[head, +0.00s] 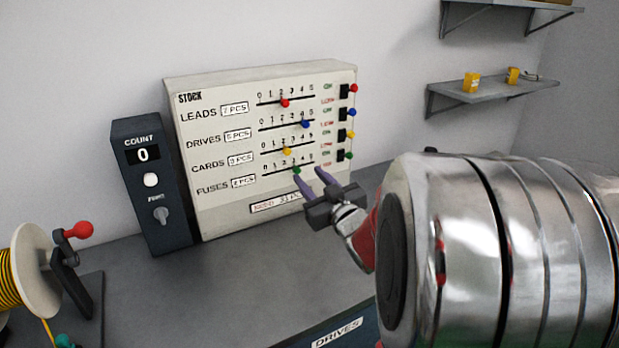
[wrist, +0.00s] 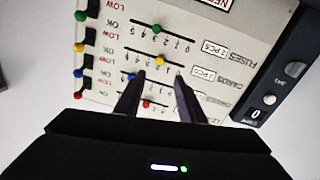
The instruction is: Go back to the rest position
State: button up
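My gripper (head: 311,173) is in front of the lower right part of the white STOCK panel (head: 225,197). Its two dark fingers stand apart with nothing held between them; they also show apart in the wrist view (wrist: 159,78). In the head view the green FUSES slider knob (head: 296,169) shows just by the left fingertip; whether they touch I cannot tell. The wrist view shows the panel upside down, with the green knob (wrist: 158,29) and yellow knob (wrist: 159,61) beyond the fingertips.
Red (head: 285,103), blue (head: 305,124) and yellow (head: 287,152) slider knobs sit on the panel, with coloured toggles at its right edge. A dark COUNT box (head: 150,185) reading 0 stands left. A cable spool (head: 36,268) is at far left. The grey bench (head: 215,290) between is clear.

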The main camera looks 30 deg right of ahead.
dwell(0.4)
jog(key=s+d+f+m+g+h, duration=0.25)
jog(key=d+f+g, duration=0.25)
jog(key=f, duration=0.4)
jog(key=s+a+f+m+g, duration=0.1)
jog(key=s+a+f+g, duration=0.1)
jog(key=s+f+g, duration=0.4)
jog(key=s+a+r+n+y, duration=0.1)
jog(key=s+a+r, duration=0.2)
jog(key=a, duration=0.6)
jog(key=s+a+r+n+y, duration=0.1)
jog(key=s+a+r+y, duration=0.1)
jog(key=s+a, duration=0.5)
jog(key=s+a+r+n+g+y, duration=0.1)
jog(key=s+a+r, duration=0.3)
jog(key=a, duration=0.7)
jog(key=shift+s+a+y, duration=0.3)
jog(key=shift+s+y, duration=0.1)
jog(key=shift+y, duration=0.25)
jog(key=shift+r+n, duration=0.1)
jog(key=shift+n, duration=0.15)
dwell(0.3)
